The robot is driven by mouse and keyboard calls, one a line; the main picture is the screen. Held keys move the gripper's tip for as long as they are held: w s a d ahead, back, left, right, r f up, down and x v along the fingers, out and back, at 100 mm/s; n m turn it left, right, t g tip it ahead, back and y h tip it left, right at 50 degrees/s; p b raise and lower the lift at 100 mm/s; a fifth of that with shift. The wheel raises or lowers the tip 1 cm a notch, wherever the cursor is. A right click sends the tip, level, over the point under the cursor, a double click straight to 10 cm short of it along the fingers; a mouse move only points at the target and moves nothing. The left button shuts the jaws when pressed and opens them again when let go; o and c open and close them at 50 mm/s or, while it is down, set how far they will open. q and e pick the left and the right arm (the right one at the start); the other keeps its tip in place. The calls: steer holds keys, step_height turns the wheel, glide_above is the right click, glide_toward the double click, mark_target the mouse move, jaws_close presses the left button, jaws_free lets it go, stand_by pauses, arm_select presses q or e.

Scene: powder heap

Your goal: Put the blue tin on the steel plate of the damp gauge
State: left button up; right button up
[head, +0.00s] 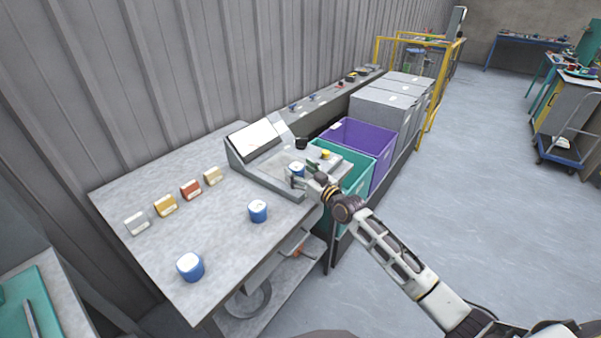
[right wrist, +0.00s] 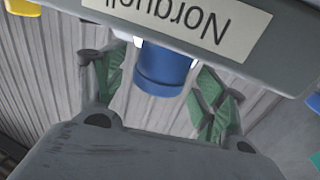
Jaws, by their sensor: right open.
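The damp gauge (head: 241,163) is a grey housing with a sloped white face at the table's right end. A blue tin (head: 297,169) with a pale top stands at its plate area; the contact under it is hidden. My right gripper (head: 305,180) is right beside this tin. In the right wrist view, the blue tin (right wrist: 163,72) shows between the green-padded fingers (right wrist: 160,85), with gaps on both sides. The gripper is open. The gauge's edge with an upside-down "Norquell" label (right wrist: 190,20) hides part of the tin. My left gripper is out of view.
Two more blue tins stand on the table, one near the middle (head: 257,212) and one near the front (head: 190,267). Several coloured blocks (head: 191,190) line the back. A teal crate (head: 357,181) and a purple crate (head: 377,143) stand right of the gauge.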

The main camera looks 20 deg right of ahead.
steer(key=shift+r, duration=0.1)
steer(key=v, duration=1.2)
stand_by(0.7)
stand_by(2.4)
